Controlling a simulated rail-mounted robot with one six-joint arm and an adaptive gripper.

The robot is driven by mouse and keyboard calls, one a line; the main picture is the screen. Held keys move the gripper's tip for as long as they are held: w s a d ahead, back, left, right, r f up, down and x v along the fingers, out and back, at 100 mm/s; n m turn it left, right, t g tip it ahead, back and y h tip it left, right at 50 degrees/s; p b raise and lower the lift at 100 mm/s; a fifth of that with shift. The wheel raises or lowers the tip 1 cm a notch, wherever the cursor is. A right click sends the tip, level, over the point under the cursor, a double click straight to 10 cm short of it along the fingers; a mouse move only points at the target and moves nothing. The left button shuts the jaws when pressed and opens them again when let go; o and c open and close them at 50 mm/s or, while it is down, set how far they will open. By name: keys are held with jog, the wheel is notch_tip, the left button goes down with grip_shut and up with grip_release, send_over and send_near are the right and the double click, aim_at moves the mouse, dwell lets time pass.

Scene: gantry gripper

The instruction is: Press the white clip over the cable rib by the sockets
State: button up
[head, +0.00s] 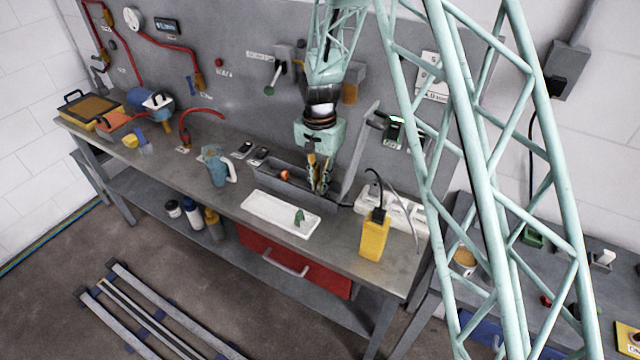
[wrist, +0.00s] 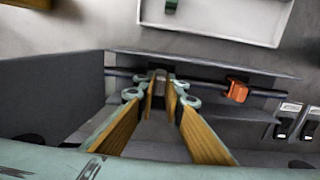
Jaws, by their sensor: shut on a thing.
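My gripper (head: 319,188) reaches down into a long grey trough (head: 262,187) on the bench. In the wrist view its fingertips (wrist: 161,84) are closed on a small greyish piece, seemingly the white clip (wrist: 160,78); shade and the fingers hide most of it. A dark cable (wrist: 205,84) runs along the trough, passing at the fingertips. I cannot tell whether the clip touches the cable or its rib. An orange clip (wrist: 237,91) sits on the cable to the right; it also shows in the head view (head: 285,175). White sockets (head: 405,215) stand right of the trough.
A white tray (head: 262,222) with a green piece (head: 299,217) lies in front of the trough. A yellow box (head: 375,238) stands near the sockets. A blue-grey tool (head: 215,168) stands to the left.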

jog(key=shift+f+b, duration=0.3)
jog(key=shift+f, duration=0.2)
jog(key=o, duration=0.8)
notch_tip(320, 180, up, 12)
dwell(0.9)
dwell(0.9)
